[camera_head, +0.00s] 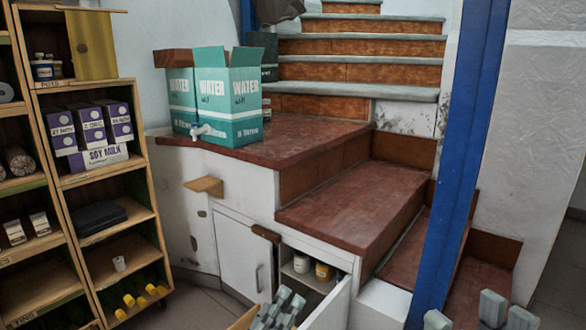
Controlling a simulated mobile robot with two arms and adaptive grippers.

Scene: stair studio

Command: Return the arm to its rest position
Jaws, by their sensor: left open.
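A brown-topped stair landing (284,135) carries teal water boxes (228,105). A blue post (461,150) stands close on the right. Stocked shelves (150,215) line the left.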

